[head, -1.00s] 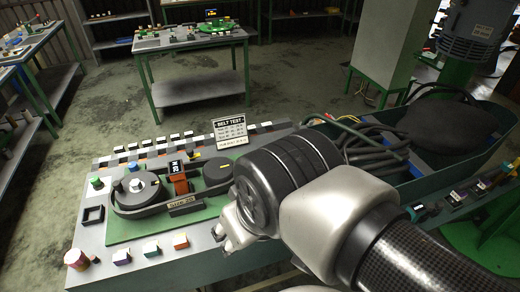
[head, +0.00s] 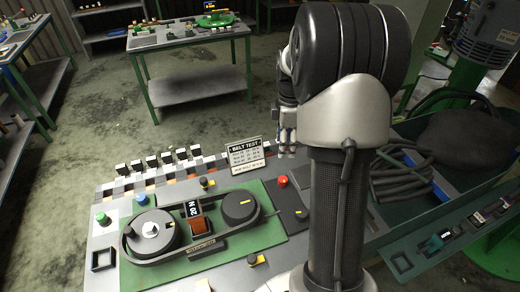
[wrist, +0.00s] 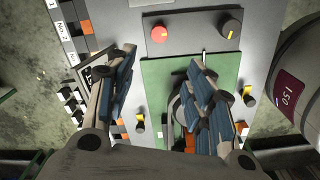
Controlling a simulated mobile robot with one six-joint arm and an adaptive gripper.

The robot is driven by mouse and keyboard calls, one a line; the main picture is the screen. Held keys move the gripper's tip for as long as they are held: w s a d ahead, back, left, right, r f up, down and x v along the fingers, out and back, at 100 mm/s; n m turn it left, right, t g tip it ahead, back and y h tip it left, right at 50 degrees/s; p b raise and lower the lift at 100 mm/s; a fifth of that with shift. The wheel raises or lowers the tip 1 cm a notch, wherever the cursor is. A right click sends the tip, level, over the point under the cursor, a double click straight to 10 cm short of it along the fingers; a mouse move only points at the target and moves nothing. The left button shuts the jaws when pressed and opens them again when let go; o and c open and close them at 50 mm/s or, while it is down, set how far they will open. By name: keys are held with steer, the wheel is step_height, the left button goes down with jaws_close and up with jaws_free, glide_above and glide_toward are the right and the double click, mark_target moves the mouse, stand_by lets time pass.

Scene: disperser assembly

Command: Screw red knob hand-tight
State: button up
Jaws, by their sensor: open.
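The red knob (head: 283,181) sits on the grey panel to the right of the green base plate (head: 268,233). In the wrist view the red knob (wrist: 159,34) shows unobstructed near the top, beside a black knob with a yellow mark (wrist: 230,30). My gripper (wrist: 163,75) has its two fingers spread wide with nothing between them. In the head view my gripper (head: 287,138) hangs above the back of the bench, apart from the red knob; its fingers are partly hidden by my wrist.
On the green plate stand two dark pulleys (head: 152,231) with a belt and an orange block (head: 199,225). The "BELT TEST" sign (head: 246,155) stands behind. Small black knobs with yellow marks (head: 255,260) are nearby. A bin of hoses (head: 408,178) is right.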

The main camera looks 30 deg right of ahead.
mark_target(283, 179)
steer(key=f+b, duration=0.1)
steer(key=f, duration=0.5)
steer(key=f+b, duration=0.1)
steer(key=f, duration=0.5)
steer(key=f+b, duration=0.1)
steer(key=f, duration=0.5)
steer(key=shift+d, duration=0.3)
steer(key=shift+c, duration=0.4)
steer(key=c, duration=1)
